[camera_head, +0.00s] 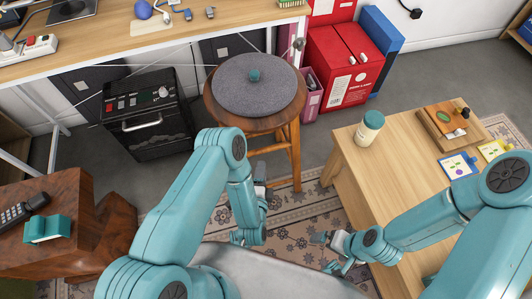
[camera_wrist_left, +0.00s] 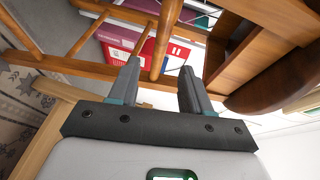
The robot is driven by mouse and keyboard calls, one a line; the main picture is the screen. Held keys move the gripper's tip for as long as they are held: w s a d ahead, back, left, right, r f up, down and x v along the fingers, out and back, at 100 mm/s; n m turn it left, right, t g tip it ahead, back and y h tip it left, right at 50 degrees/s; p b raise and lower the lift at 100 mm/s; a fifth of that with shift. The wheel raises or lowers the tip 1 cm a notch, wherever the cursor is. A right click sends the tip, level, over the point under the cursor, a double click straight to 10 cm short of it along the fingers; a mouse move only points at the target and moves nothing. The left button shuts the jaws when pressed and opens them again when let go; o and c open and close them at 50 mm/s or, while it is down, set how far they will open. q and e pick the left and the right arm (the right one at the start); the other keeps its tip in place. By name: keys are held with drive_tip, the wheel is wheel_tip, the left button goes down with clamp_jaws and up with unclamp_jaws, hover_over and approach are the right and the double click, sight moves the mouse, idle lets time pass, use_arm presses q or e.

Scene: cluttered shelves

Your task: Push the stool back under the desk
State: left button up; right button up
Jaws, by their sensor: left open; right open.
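The round wooden stool (camera_head: 254,124) stands at the front edge of the desk (camera_head: 150,47), with a grey cushion on its seat and a small teal object on the cushion. The far part of the seat meets the desk edge in the picture; the legs stand on and by the patterned rug. My left gripper (camera_head: 261,188) is low in front of the stool, by its legs, open. In the left wrist view, the open fingers (camera_wrist_left: 160,68) point toward the stool's legs and rungs (camera_wrist_left: 162,40); contact cannot be told. My right gripper (camera_head: 326,252) is open and empty beside the wooden table.
A black oven-like box (camera_head: 146,115) stands left of the stool. Red boxes (camera_head: 345,70) and a pink binder (camera_head: 310,95) stand to its right. A wooden table (camera_head: 390,165) with a jar (camera_head: 369,128) is at right, a dark cabinet (camera_head: 65,190) at left. Cables hang near the stool.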

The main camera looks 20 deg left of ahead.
use_arm(q)
drive_tip(key=b+x, duration=0.7)
drive_tip(key=x, duration=0.5)
drive_tip(key=shift+r, duration=0.1)
clamp_jaws()
